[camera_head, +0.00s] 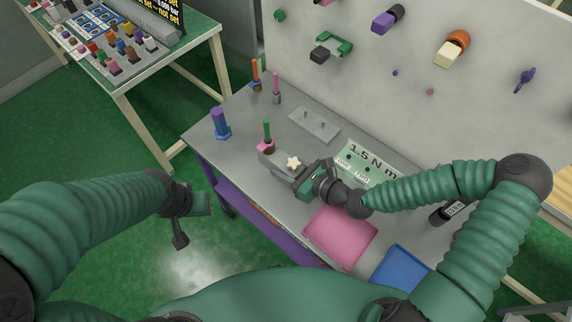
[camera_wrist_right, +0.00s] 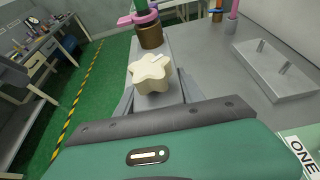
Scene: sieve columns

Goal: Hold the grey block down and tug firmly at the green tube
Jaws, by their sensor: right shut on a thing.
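The grey block (camera_head: 268,159) lies on the grey bench, with a cream star-shaped knob (camera_head: 293,163) on top. The green tube (camera_head: 267,129) stands upright at its far left end, above a pink piece (camera_head: 265,146) and a brown collar (camera_wrist_right: 150,37). My right gripper (camera_head: 287,170) is shut on the grey block, its fingers on either side beneath the star knob (camera_wrist_right: 152,74). In the right wrist view only the tube's lower end (camera_wrist_right: 140,5) shows, cut by the top edge. My left gripper (camera_head: 183,225) hangs off the bench's left side, apart from everything; its opening is unclear.
A grey plate with pegs (camera_head: 314,124) lies to the right. Pink (camera_head: 340,237) and blue (camera_head: 400,270) trays lie in front. A pegboard (camera_head: 350,80) closes the back.

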